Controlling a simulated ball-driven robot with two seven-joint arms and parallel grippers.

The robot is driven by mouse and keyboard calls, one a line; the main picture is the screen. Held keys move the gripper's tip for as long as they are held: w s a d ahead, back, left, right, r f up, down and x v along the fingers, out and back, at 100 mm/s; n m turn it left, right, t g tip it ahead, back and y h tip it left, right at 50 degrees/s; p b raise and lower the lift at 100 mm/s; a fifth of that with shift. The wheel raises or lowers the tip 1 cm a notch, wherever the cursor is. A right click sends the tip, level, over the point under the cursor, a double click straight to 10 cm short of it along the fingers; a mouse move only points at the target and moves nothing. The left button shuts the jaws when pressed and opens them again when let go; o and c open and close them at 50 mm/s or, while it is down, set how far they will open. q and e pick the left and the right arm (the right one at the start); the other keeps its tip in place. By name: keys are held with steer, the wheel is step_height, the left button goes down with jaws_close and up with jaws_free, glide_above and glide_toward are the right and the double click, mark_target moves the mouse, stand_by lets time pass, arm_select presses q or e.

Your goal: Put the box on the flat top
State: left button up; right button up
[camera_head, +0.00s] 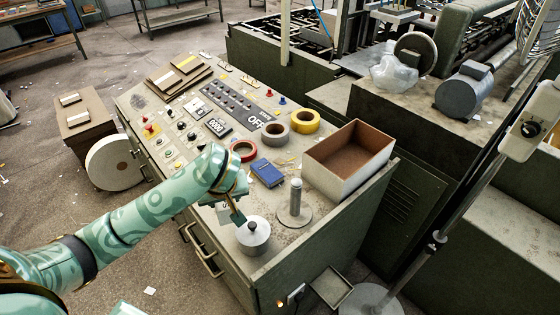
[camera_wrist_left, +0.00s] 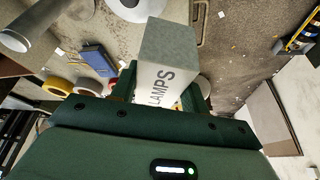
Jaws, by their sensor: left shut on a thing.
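The box (camera_wrist_left: 168,50) is grey with the word LAMPS on one side. My left gripper (camera_wrist_left: 163,98) is shut on it in the left wrist view, a finger on either side. In the head view my left gripper (camera_head: 234,208) is over the near left part of the desk's flat top (camera_head: 280,236). There the box (camera_head: 225,214) is small and partly hidden by the gripper, and I cannot tell its exact height over the top. My right gripper is not in view.
On the top stand a lidded metal pot (camera_head: 252,238), an upright metal post (camera_head: 295,200), a blue pack (camera_head: 267,172), rolls of tape (camera_head: 275,134) and an open brown-lined bin (camera_head: 325,178). Buttons and switches (camera_head: 238,108) fill the far left part. A little bare room lies between pot and post.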

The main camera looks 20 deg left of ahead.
arm_select(q)
steer(key=shift+w+a, duration=0.2)
steer(key=shift+w, duration=0.05)
steer(key=w+a+f+b, duration=0.1)
steer(key=w+a+f, duration=0.1)
steer(key=w+f, duration=0.1)
steer(key=w+a+f+b, duration=0.1)
steer(key=w+a+f, duration=0.2)
steer(key=w, duration=0.1)
steer(key=w+a+f+b, duration=0.1)
steer(key=w+a+f, duration=0.1)
steer(key=w+f, duration=0.1)
steer(key=shift+w+a+b, duration=0.15)
steer(key=shift+a+b, duration=0.1)
steer(key=shift+b, duration=0.15)
steer(key=shift+w+a+f, duration=0.1)
steer(key=shift+w+f, duration=0.05)
steer(key=shift+f, duration=0.05)
steer(key=shift+w+a+f+b, duration=0.1)
steer(key=shift+f+b, duration=0.35)
steer(key=shift+f, duration=1.25)
steer(key=o, duration=0.6)
steer(key=shift+f, duration=0.2)
steer(key=o, duration=0.4)
steer(key=shift+o, duration=0.2)
